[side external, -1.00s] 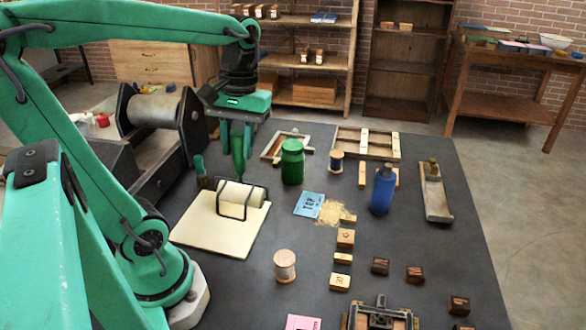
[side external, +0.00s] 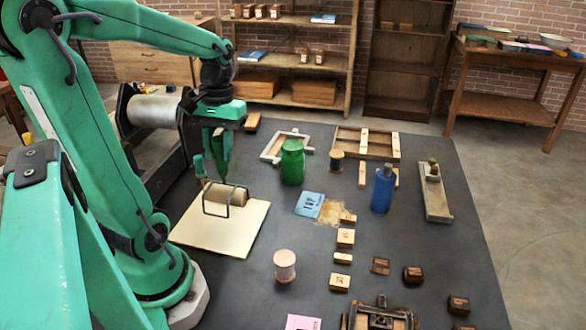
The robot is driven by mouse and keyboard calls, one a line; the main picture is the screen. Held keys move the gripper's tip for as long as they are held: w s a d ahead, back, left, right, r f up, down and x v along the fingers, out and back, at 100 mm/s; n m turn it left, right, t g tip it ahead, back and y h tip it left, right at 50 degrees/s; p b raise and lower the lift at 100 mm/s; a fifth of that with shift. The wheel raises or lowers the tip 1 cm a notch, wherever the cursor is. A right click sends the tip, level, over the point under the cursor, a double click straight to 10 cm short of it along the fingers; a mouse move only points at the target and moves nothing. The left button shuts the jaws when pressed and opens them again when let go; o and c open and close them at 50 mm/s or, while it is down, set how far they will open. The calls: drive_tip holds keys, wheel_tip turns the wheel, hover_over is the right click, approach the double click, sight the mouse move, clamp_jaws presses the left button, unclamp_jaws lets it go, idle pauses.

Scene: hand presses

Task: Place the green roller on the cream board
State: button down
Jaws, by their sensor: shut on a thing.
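The green roller (side external: 225,195) has a green upright handle, a dark wire frame and a pale tan cylinder. It is over the far left part of the cream board (side external: 225,235), with its wire frame at or just above the surface; I cannot tell if it touches. My gripper (side external: 217,148) points down and is shut on the roller's handle. The fingers hide part of the handle. The near part of the board is bare.
A green bottle (side external: 292,165) stands right of the board, with a blue bottle (side external: 382,190) further right. A thread spool (side external: 285,265) stands at the board's near right. Wooden blocks lie further right.

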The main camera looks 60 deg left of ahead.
sight(216, 185)
drive_tip(key=shift+s+a+f, duration=0.15)
drive_tip(key=shift+a+f, duration=0.4)
drive_tip(key=shift+a, duration=0.35)
drive_tip(key=shift+s+a+f, duration=0.15)
drive_tip(key=shift+a+f, duration=0.35)
drive_tip(key=shift+a, duration=0.35)
drive_tip(key=shift+f, duration=2.35)
drive_tip(key=shift+d+f, duration=0.1)
drive_tip(key=shift+f, duration=0.25)
drive_tip(key=c, duration=1.1)
unclamp_jaws()
drive_tip(key=shift+r, duration=0.25)
